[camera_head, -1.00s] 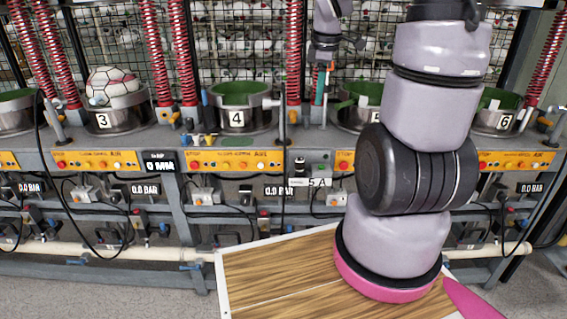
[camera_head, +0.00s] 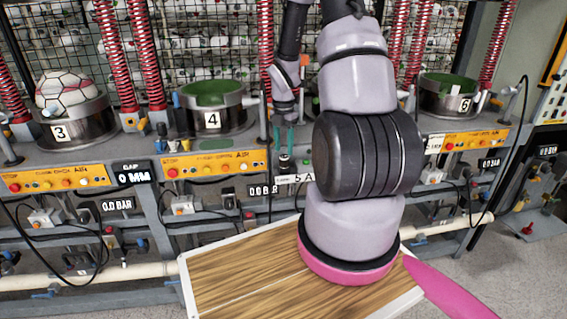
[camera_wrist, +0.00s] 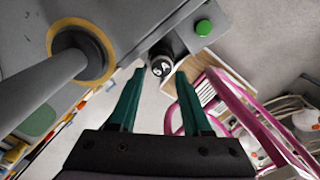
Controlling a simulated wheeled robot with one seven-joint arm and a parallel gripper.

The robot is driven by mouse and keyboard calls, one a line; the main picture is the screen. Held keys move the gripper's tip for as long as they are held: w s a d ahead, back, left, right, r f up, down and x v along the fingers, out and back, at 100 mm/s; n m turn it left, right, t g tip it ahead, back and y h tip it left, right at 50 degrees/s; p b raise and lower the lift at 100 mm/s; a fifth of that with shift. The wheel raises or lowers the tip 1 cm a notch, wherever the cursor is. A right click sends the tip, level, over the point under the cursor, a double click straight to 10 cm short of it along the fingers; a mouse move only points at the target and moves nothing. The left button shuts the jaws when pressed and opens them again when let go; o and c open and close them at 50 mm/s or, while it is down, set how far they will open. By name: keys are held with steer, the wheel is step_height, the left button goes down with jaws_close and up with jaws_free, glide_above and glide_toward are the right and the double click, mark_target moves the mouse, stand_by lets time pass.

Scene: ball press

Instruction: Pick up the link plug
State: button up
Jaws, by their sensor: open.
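The link plug looks like a small dark cylinder with a white "5 A" mark on its end. In the wrist view the plug (camera_wrist: 160,65) sits at the edge of a grey box, just beyond and between my fingertips. In the head view the plug (camera_head: 284,163) shows as a dark knob near the white 5 A label. My gripper (camera_head: 284,150) points down just above it, its teal fingers apart. In the wrist view my gripper (camera_wrist: 160,74) is open, with no object clearly between the fingers. Contact with the plug cannot be made out.
The grey box with a green button (camera_wrist: 203,28) adjoins the plug. A thick grey post with a yellow ring (camera_wrist: 80,55) stands close on the left. Press cup 4 (camera_head: 212,108) and orange control panels line the bench. A wooden board (camera_head: 240,275) lies below.

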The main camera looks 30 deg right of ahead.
mark_target(284, 156)
step_height(284, 156, down, 5)
steer(key=shift+d+f, duration=0.1)
steer(key=shift+f, duration=0.05)
jaws_close()
step_height(284, 156, up, 10)
steer(key=shift+r, duration=0.1)
stand_by(0.6)
